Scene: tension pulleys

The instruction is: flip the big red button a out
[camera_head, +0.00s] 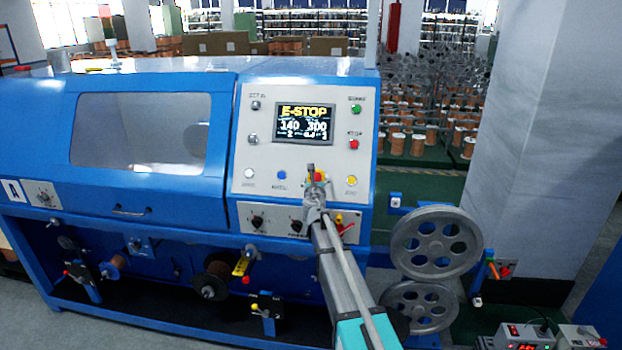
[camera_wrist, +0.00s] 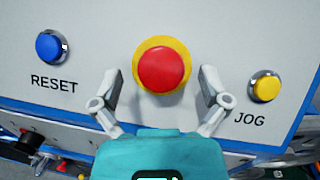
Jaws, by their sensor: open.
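The big red button (camera_wrist: 163,71) sits on a yellow ring on the white control panel, in the middle of the wrist view. In the head view the red button (camera_head: 318,177) shows partly behind my gripper. My gripper (camera_wrist: 160,82) is open, with one finger on each side of the button's lower half. I cannot tell whether the fingers touch the yellow ring. The screen (camera_head: 304,123) on the panel reads E-STOP. In the head view my gripper (camera_head: 314,180) is at the panel's lower middle.
A blue RESET button (camera_wrist: 51,46) is left of the red button and a yellow JOG button (camera_wrist: 265,86) is right. A switch strip (camera_head: 270,221) lies below the panel. Large grey pulleys (camera_head: 436,243) stand to the right of the blue machine (camera_head: 150,220).

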